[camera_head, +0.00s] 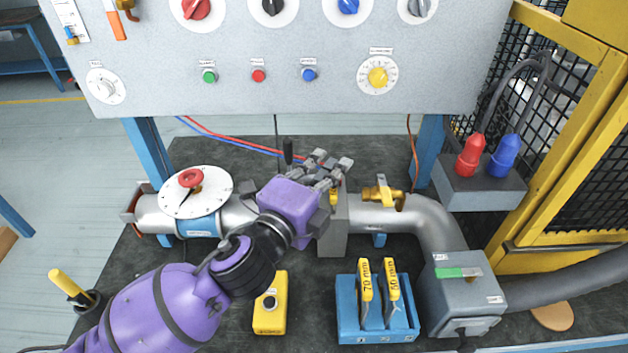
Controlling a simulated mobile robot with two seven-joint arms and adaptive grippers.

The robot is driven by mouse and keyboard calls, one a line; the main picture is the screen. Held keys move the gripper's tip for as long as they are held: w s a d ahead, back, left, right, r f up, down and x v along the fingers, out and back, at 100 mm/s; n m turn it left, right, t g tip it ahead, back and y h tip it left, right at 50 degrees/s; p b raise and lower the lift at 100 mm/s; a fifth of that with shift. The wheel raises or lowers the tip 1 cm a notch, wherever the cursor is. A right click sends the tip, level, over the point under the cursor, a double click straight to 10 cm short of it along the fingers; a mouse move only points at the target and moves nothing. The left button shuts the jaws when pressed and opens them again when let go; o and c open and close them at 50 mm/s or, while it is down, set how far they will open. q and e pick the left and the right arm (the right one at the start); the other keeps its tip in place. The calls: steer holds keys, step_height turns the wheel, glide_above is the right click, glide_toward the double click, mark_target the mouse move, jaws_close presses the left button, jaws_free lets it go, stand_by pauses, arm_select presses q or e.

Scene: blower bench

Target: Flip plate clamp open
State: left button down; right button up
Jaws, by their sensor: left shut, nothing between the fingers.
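A grey block (334,240) sits in the pipe run at the centre of the bench, with a small yellow part (334,198) at its top. An upright black handle (288,151) shows just behind my left gripper; I cannot tell whether it belongs to the plate clamp. My left gripper (330,168) is shut and empty, its fingers above and behind the block. My purple wrist hides part of the pipe and the block's left side, so the clamp's state is not clear. My right gripper is not in view.
A blue holder (376,333) carries yellow-tagged 70 mm and 50 mm plates. A yellow button box (270,311) stands left of it. A brass valve (383,194) sits on the pipe (430,217). The control panel (290,50) overhangs the back; a white dial (196,192) stands left.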

mark_target(289, 156)
arm_select(q)
steer(key=a, duration=0.4)
steer(key=shift+w, duration=0.2)
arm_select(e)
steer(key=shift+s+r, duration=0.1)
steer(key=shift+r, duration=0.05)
arm_select(q)
steer(key=shift+a+f, duration=0.1)
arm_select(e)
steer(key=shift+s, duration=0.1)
arm_select(q)
steer(key=shift+a+n+t, duration=0.15)
steer(key=shift+n+t, duration=0.15)
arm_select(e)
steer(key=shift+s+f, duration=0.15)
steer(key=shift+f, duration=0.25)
